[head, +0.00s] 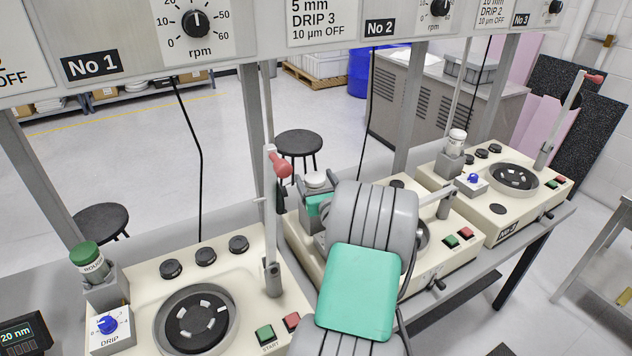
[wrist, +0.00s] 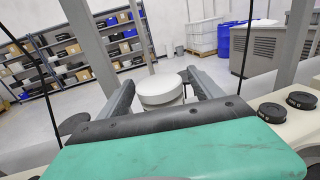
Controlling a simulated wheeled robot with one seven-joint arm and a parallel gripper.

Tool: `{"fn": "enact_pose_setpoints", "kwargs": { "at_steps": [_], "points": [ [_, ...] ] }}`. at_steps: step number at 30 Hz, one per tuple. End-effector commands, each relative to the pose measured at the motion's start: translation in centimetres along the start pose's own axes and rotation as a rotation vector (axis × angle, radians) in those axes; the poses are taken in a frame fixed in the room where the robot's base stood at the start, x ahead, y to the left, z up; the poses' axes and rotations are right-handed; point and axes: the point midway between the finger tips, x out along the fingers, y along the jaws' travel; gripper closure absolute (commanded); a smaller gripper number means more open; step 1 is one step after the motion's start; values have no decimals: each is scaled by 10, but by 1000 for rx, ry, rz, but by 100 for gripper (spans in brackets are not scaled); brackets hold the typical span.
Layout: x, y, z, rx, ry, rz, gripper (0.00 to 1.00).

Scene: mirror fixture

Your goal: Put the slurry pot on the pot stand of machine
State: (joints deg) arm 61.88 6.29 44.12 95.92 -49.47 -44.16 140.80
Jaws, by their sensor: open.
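A slurry pot with a round white lid (head: 316,179) stands upright at the back left corner of the middle machine, No 2. In the wrist view its white lid (wrist: 160,88) sits between the two grey fingers of my gripper (wrist: 161,80). The fingers are open, one on each side of the pot, and I see a gap beside the lid. In the head view my gripper (head: 318,203) is mostly behind my grey and teal arm. The pot's lower body and the pot stand under it are largely hidden, so I cannot tell how it is seated.
A green-lidded pot (head: 88,258) marked ROUGH stands on machine No 1, and another pale-lidded pot (head: 457,141) on machine No 3. An upright arm with a red handle (head: 279,163) rises close to my gripper. Frame posts and a hanging black cable are nearby.

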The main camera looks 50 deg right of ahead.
Motion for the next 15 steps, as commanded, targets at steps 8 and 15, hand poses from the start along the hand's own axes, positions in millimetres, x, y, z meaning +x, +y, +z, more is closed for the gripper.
{"fn": "enact_pose_setpoints", "kwargs": {
  "at_steps": [8, 15],
  "points": [
    [-47, -3, -2, 1, -1, -5, 25],
    [-103, -2, -1, 0, -2, -5, 25]
  ]
}}
